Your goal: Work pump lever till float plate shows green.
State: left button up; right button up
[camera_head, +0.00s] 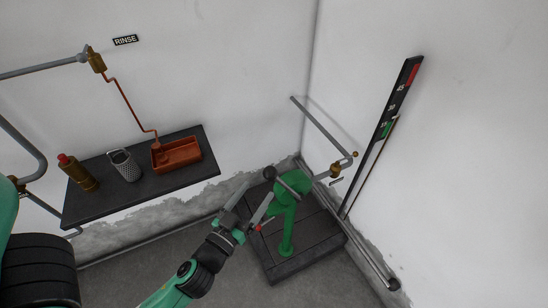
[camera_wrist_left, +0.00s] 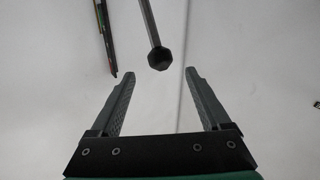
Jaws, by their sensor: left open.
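The green pump (camera_head: 287,215) stands on a dark base in the corner. Its grey lever ends in a black knob (camera_head: 269,173), which also shows in the left wrist view (camera_wrist_left: 159,60). My left gripper (camera_head: 259,190) is open beside the pump, its fingers pointing toward the knob. In the left wrist view the knob is centred just beyond the two fingertips, with nothing held. A tall black gauge board (camera_head: 402,90) leans along the right wall, with a red band at its top and a green band lower down. I cannot make out a float plate. My right gripper is not in view.
A dark shelf (camera_head: 205,166) at the left holds a brass bottle with a red cap (camera_head: 77,173), a perforated metal cup (camera_head: 124,165) and a copper tray (camera_head: 190,153). A grey pipe (camera_head: 322,124) with a brass fitting (camera_head: 340,166) runs above the pump.

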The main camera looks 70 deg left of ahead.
pick_arm(q)
jog(key=p+x, duration=0.3)
jog(key=x, duration=0.7)
jog(key=shift+w+a+r+p, duration=0.15)
jog(key=shift+w+a+p, duration=0.1)
jog(key=shift+p, duration=0.15)
jog(key=shift+w+a, duration=0.2)
jog(key=shift+w, duration=0.1)
grip_shut()
